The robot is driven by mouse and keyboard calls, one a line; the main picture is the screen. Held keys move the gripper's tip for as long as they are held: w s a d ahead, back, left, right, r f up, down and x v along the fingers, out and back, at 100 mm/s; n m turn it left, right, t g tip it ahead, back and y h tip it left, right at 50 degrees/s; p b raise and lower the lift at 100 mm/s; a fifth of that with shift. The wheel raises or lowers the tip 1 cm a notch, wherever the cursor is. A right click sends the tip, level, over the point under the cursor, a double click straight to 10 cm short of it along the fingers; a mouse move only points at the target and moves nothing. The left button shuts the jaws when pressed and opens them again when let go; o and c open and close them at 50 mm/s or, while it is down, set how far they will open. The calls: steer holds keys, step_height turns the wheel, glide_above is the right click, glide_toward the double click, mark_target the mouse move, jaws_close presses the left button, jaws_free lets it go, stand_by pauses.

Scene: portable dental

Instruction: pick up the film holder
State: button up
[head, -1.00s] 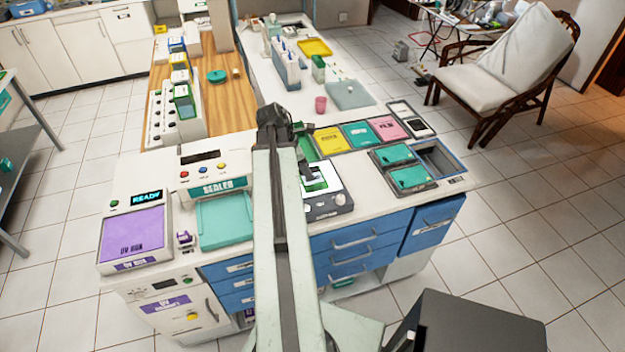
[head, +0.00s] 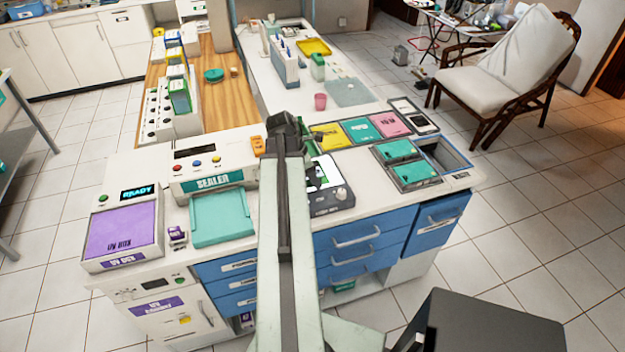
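I cannot tell for certain which thing is the film holder. A small orange object (head: 257,145) stands at the right end of the sealer, close left of my arm. A small purple object (head: 177,236) sits between the purple UV box and the teal tray. My arm rises through the middle of the head view and bends over the counter. My gripper's fingers are hidden behind the arm, so their opening and anything in them do not show.
The sealer (head: 210,172) and its teal tray (head: 223,217) are left of my arm. A dark grey device (head: 330,200) with a screen is close right. Yellow, teal and pink panels (head: 358,131) and teal-lidded bins (head: 411,173) lie farther right. A pink cup (head: 320,101) stands behind.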

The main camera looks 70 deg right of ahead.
jaws_close()
steer(key=shift+r, duration=0.1)
